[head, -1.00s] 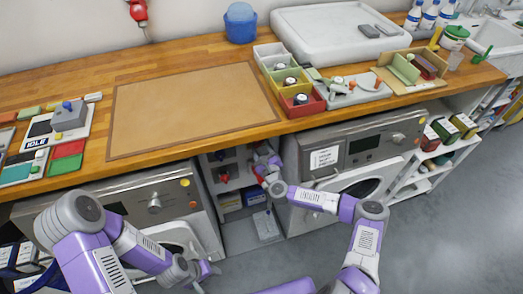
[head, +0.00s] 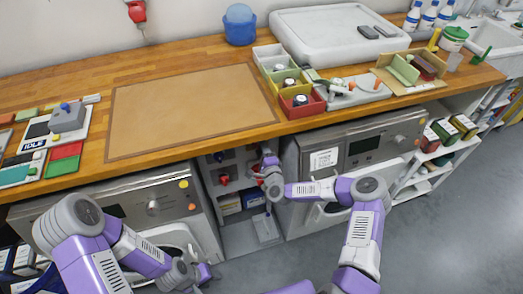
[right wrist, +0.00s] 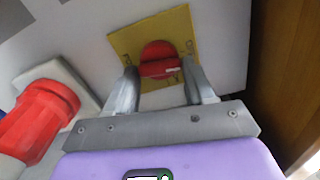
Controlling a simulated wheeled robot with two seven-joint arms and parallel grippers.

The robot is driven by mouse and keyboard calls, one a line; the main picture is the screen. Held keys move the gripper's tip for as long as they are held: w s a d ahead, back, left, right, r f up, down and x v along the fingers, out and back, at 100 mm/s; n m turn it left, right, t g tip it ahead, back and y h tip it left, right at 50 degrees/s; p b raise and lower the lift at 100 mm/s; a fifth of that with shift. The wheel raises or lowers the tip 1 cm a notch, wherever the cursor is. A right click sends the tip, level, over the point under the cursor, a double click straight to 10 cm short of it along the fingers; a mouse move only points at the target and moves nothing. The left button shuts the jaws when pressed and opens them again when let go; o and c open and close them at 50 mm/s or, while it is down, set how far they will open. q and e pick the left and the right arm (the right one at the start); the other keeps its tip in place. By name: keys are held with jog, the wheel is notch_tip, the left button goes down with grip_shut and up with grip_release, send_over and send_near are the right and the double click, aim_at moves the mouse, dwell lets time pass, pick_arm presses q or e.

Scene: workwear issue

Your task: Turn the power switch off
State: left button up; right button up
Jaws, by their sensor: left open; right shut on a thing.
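The power switch is a red knob (right wrist: 160,60) on a yellow plate (right wrist: 122,40), seen in the right wrist view. The plate's small markings cannot be read. My right gripper (right wrist: 162,80) is shut on the red knob, with one finger on each side of it. In the head view my right gripper (head: 268,162) is in the recess under the worktop, and the switch is hidden there. My left gripper (head: 208,276) is open and empty, low in front of the left machine.
A red fitting on a grey base (right wrist: 38,118) is close to the left of my right gripper. The right machine (head: 350,150) and left machine (head: 150,205) flank the recess. The wooden worktop (head: 60,185) overhangs above it.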

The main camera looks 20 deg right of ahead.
jog(key=shift+d+n, duration=0.1)
jog(key=shift+n, duration=0.7)
jog(key=o, duration=1)
jog(key=shift+o, duration=0.2)
jog(key=s+p, duration=0.1)
jog(key=s, duration=0.6)
jog(key=shift+s+p, duration=0.3)
jog(key=shift+p, duration=0.1)
